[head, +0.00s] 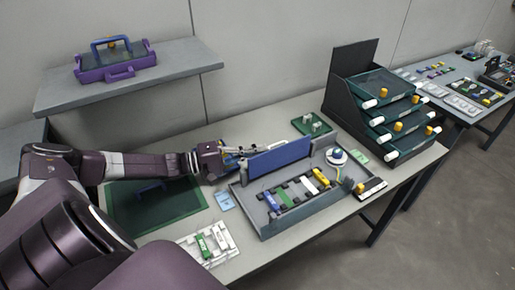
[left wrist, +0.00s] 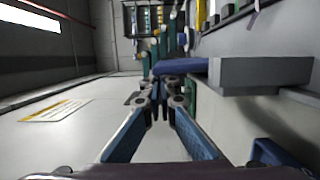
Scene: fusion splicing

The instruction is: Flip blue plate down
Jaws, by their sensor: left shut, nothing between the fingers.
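The blue plate (head: 278,158) stands upright along the back edge of the grey tray-like fixture (head: 262,226). In the left wrist view the blue plate (left wrist: 180,66) shows as a thin blue edge just beyond the fingers. My left gripper (head: 252,151) reaches in from the left, beside and behind the plate's left end. In the left wrist view its fingers (left wrist: 160,103) are together with nothing between them. I cannot tell whether they touch the plate. My right gripper is not in view.
In the fixture lie green, white and yellow pieces (head: 321,177), with a white and blue round part (head: 337,156) at its right. A dark drawer rack (head: 345,110) stands at right. A green mat (head: 155,205) and a white tray (head: 208,243) lie left. A purple toolbox (head: 116,65) sits on the shelf.

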